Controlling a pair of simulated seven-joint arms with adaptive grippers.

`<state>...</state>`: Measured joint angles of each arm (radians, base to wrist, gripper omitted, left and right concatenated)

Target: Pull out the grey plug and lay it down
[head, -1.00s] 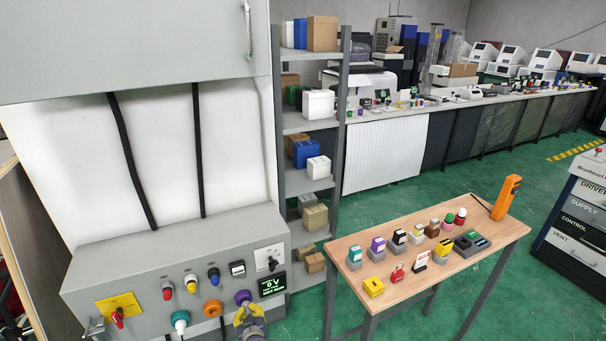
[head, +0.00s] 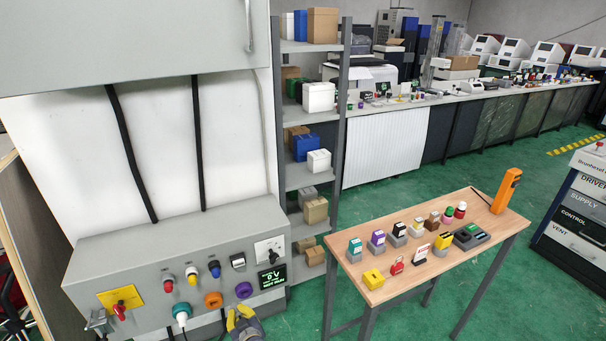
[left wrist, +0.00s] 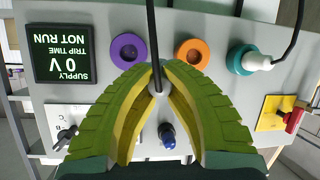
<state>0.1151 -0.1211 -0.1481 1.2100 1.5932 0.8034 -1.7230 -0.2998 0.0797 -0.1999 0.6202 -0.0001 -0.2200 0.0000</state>
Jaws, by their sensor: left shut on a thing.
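My left gripper (head: 241,317) is in front of the lower edge of the grey control panel (head: 130,262), below the purple socket (head: 243,290). In the left wrist view its yellow-green fingers (left wrist: 158,75) are shut on the grey plug (left wrist: 157,89). Only a small part of the plug shows between the fingers, with a black cable running from it. The plug is apart from the panel. The purple socket (left wrist: 128,51) and the orange socket (left wrist: 193,53) show no plug in them. A white plug (left wrist: 257,62) sits in the teal socket (left wrist: 239,58). My right gripper is out of view.
The panel carries a display (head: 272,278) reading 0 V, a yellow plate with a red switch (head: 119,309) and several buttons. A wooden table (head: 405,282) to the right holds several small coloured blocks, a red padlock and an orange device (head: 506,191). Its front right part is bare.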

